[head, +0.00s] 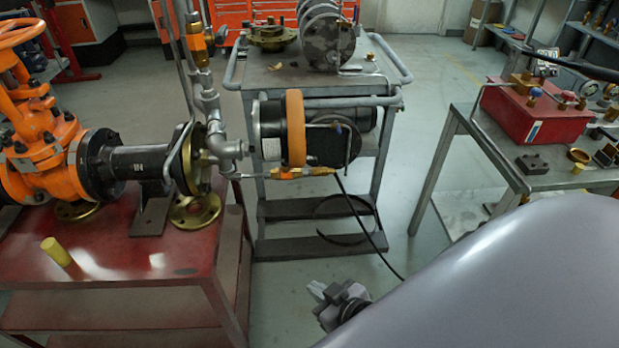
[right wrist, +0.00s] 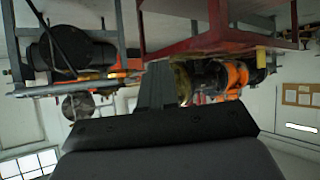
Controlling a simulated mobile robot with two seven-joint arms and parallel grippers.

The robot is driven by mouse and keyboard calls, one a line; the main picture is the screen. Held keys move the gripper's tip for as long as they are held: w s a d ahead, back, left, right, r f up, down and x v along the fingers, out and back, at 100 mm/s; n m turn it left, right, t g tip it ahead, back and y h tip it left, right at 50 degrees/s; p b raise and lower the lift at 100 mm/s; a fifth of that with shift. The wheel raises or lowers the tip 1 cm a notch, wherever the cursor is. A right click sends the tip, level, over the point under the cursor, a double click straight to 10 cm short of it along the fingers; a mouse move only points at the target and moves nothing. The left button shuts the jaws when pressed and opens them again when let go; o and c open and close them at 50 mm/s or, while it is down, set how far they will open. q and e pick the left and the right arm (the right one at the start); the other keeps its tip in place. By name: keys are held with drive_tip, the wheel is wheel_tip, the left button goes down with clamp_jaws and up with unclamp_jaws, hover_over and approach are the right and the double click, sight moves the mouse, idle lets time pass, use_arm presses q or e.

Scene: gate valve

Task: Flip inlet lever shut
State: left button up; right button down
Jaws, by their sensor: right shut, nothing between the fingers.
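A large orange gate valve (head: 45,130) with an orange handwheel (head: 18,42) is bolted to a black flanged pipe (head: 140,165) on the red bench. Grey pipework (head: 210,105) rises at the pipe's right end, with an orange and brass fitting (head: 197,42) near its top. A small brass valve with an orange part (head: 288,174) sits on the thin line to the right. I cannot tell which part is the inlet lever. My right gripper (head: 319,291) is shut and empty, low in front of the bench and cart, apart from both. It also shows in the right wrist view (right wrist: 158,70).
The red bench (head: 110,265) stands at left, with a yellow cylinder (head: 56,251) on it. A grey cart (head: 380,75) carrying machinery stands in the middle. A side table (head: 470,125) with a red box (head: 535,108) is at right. Floor between cart and table is clear.

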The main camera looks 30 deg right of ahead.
drive_tip(key=w+d+f+m+t+h+b, duration=0.25)
drive_tip(key=w+d+h+b, duration=0.2)
drive_tip(key=w+b, duration=0.6)
use_arm(q)
wheel_tip(320, 180, down, 15)
drive_tip(key=w+d+b, duration=0.2)
drive_tip(key=b, duration=0.5)
drive_tip(key=shift+d+f+h+b, duration=0.2)
drive_tip(key=shift+d+h+b, duration=0.05)
drive_tip(key=shift+h+b, duration=0.15)
use_arm(e)
drive_tip(key=w+d+r+m+t+h, duration=0.1)
drive_tip(key=w+d+r+m+h, duration=0.4)
drive_tip(key=w+d, duration=0.1)
drive_tip(key=shift+w+d+t, duration=0.3)
drive_tip(key=shift+w+t, duration=0.05)
drive_tip(key=shift+w, duration=0.2)
drive_tip(key=shift+r, duration=0.1)
